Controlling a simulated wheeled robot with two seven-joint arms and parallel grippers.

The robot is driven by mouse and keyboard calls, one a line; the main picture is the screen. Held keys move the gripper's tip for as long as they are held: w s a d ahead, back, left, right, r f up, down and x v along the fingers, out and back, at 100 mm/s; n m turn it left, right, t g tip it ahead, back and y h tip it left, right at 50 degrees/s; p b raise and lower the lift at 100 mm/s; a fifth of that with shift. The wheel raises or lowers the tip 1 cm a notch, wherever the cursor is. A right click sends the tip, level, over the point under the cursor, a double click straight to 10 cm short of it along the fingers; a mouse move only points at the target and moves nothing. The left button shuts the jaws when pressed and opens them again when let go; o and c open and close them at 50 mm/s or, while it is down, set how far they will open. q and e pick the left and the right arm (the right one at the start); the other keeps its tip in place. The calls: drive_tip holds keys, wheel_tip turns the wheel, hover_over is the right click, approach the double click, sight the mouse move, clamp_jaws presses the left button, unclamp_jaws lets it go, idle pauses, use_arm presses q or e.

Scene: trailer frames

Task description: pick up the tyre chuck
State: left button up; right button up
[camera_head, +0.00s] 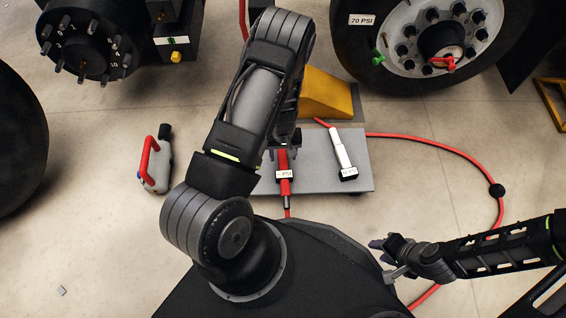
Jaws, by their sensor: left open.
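A red hand tool (285,187) with a white label reading "PSI" lies on a grey board, its lower end meeting a red hose. A white hand tool (341,150) with a dark, labelled end lies to its right. I cannot tell for certain which is the tyre chuck; the "PSI" label is on the red one. My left gripper (283,156) is open over the upper part of the red tool, partly hidden by my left arm; contact cannot be told. My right gripper (383,259) appears open and empty, at the lower right, away from both tools.
The grey board (225,178) lies on the floor with a yellow wheel chock (327,94) behind it. A red hose (455,152) loops at right. A wheel (425,45) labelled "70 PSI" and a bare hub (88,47) stand at the back.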

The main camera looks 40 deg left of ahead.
sight(283, 161)
use_arm(q)
wheel_tip(283, 161, down, 5)
drive_tip(key=shift+b, duration=1.15)
drive_tip(key=shift+c, duration=0.2)
clamp_jaws()
drive_tip(key=shift+r, duration=0.1)
